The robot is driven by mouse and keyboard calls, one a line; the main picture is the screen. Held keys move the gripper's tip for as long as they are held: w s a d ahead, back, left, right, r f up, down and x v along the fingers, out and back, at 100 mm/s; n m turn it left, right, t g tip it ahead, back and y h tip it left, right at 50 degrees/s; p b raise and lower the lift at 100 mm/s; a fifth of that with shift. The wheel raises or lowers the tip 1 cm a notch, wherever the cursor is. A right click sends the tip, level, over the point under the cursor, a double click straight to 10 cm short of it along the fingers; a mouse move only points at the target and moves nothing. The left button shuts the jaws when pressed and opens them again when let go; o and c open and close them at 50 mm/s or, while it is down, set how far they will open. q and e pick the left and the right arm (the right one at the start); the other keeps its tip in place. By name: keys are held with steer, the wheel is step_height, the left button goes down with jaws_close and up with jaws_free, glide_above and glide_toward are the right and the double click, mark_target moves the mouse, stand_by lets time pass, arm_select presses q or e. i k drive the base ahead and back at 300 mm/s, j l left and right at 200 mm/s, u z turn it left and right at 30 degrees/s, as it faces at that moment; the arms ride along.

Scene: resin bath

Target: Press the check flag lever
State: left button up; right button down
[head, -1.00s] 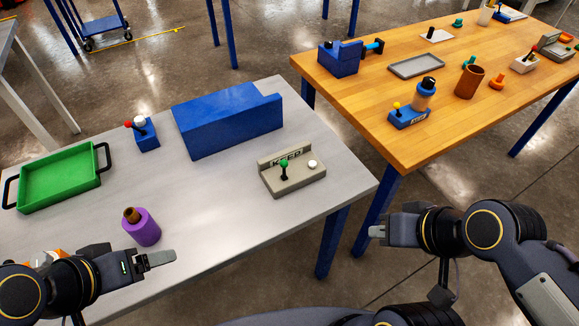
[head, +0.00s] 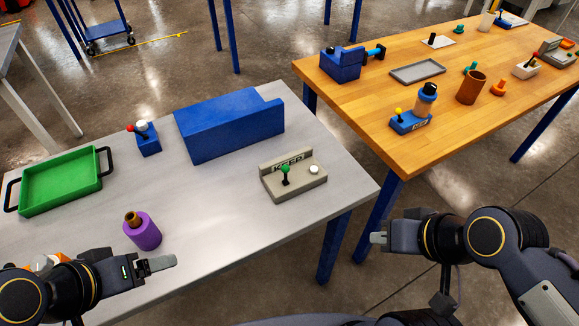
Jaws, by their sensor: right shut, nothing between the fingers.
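A grey stand (head: 294,183) marked KEEP, with a green-knobbed lever (head: 285,172) and a white knob, sits near the right edge of the grey table. I cannot tell which is the check flag lever. My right gripper (head: 378,238) is shut and empty, beyond the grey table's right edge. My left gripper (head: 160,264) is over the near table edge; its jaw opening is unclear.
The grey table (head: 225,225) also holds a long blue block (head: 228,125), a green tray (head: 100,185) and a purple cylinder (head: 143,232) near my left gripper. The wooden table (head: 420,150) carries a brown cup (head: 471,87) and several small items. A floor gap separates the tables.

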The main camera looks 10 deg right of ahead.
mark_target(285, 168)
steer(key=i+l, duration=0.15)
steer(key=l, duration=0.2)
steer(key=i+l+u, duration=0.1)
steer(key=l, duration=0.3)
steer(key=i+l, duration=0.25)
steer(key=l+u, duration=0.05)
steer(key=l, duration=0.05)
